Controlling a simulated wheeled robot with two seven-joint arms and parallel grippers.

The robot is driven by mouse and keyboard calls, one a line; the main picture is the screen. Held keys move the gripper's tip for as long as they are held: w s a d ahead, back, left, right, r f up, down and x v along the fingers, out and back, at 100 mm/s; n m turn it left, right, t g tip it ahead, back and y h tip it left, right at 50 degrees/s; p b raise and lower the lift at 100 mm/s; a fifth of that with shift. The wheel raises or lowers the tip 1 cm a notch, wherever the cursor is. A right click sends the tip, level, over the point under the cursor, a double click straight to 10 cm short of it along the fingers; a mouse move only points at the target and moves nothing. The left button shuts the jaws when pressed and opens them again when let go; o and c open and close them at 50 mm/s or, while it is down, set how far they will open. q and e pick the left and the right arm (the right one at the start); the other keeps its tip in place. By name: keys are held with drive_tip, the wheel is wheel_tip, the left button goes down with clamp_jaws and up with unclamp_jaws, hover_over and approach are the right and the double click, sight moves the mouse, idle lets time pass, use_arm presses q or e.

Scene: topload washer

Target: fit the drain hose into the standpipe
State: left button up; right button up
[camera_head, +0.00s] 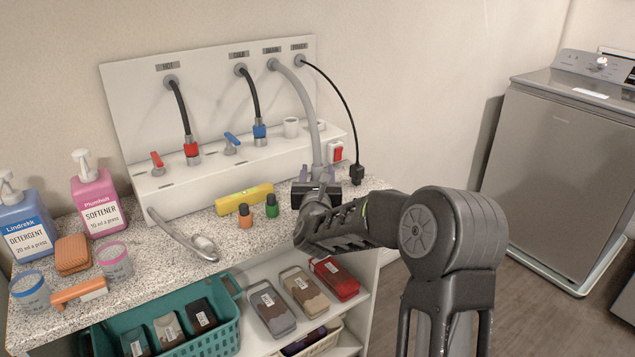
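The grey drain hose (301,92) comes out of the panel under the label that seems to read DRAIN and hangs down past the ledge. My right gripper (317,173) is at its lower part, with one purple-tipped finger on each side. A gap seems to show between the fingers and the hose, so it looks open around it. The hose's lower end is hidden by the gripper. My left gripper is out of view.
Black hoses (179,108) run to red and blue taps on the white panel (135,95). A washer (565,160) stands right.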

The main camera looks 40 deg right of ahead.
clamp_jaws()
drive_tip(key=shift+r, duration=0.15)
idle(0.4)
wheel_tip(320, 180, up, 10)
drive_tip(key=shift+f, duration=0.1)
idle(0.3)
idle(0.5)
